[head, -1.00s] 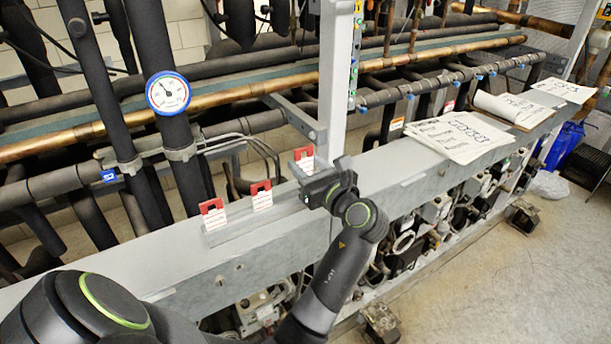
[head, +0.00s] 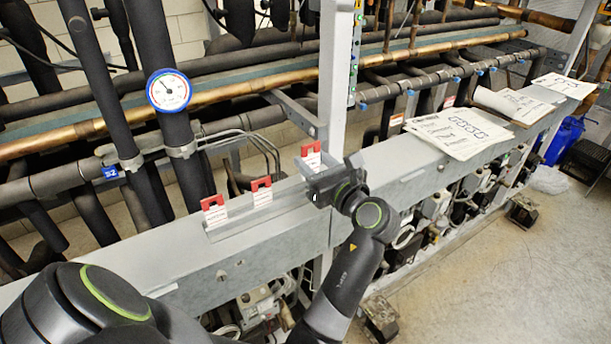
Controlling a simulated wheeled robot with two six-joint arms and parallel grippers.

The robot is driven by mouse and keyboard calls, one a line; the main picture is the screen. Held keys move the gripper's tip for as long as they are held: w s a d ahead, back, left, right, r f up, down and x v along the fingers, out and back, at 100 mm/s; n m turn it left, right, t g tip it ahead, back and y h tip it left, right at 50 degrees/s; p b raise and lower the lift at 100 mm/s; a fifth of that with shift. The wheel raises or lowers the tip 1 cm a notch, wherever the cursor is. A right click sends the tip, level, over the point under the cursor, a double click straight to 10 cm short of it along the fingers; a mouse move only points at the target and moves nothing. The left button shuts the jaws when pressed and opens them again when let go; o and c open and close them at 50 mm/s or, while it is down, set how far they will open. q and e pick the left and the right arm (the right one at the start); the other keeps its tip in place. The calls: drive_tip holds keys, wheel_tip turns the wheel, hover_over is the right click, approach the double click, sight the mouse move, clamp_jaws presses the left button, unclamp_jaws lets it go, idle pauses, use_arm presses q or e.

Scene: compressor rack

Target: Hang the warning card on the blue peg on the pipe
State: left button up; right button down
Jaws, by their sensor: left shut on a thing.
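Three red-and-white cards show in the head view. The left card (head: 214,213) and the middle card (head: 262,193) stand upright in a grey holder (head: 235,223) on the grey beam. My left gripper (head: 312,167) is shut on the third warning card (head: 311,152), whose red top and white part show above the jaws. The jaws hide its lower part. A small blue piece with white marks (head: 110,172) sits on the dark pipe (head: 60,183) at the left; I cannot tell its peg shape at this size. My right gripper is not in view.
A round gauge (head: 169,90) is on the upright pipe at left. A grey post (head: 337,70) rises just behind my left gripper. Thin bent tubes (head: 240,137) run between gauge and post. Papers (head: 460,132) lie on the beam at right. Small blue pieces (head: 410,97) line a rear pipe.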

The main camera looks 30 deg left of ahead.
use_arm(q)
drive_tip(key=shift+s+d+r, duration=0.25)
drive_tip(key=shift+d+r, duration=0.15)
drive_tip(key=shift+d, duration=0.2)
drive_tip(key=shift+s+d+r, duration=0.25)
drive_tip(key=shift+d+r, duration=0.1)
drive_tip(key=shift+d, duration=0.2)
drive_tip(key=shift+f, duration=0.1)
idle(0.5)
drive_tip(key=shift+w+a+f, duration=0.35)
drive_tip(key=shift+a+f, duration=0.2)
drive_tip(key=shift+a, duration=0.25)
drive_tip(key=shift+w+a+f, duration=0.3)
drive_tip(key=shift+a+f, duration=0.25)
drive_tip(key=shift+a, duration=0.2)
drive_tip(key=shift+w+a+f+b, duration=0.25)
drive_tip(key=shift+w+a+b, duration=0.05)
drive_tip(key=shift+a, duration=0.35)
drive_tip(key=shift+d, duration=0.1)
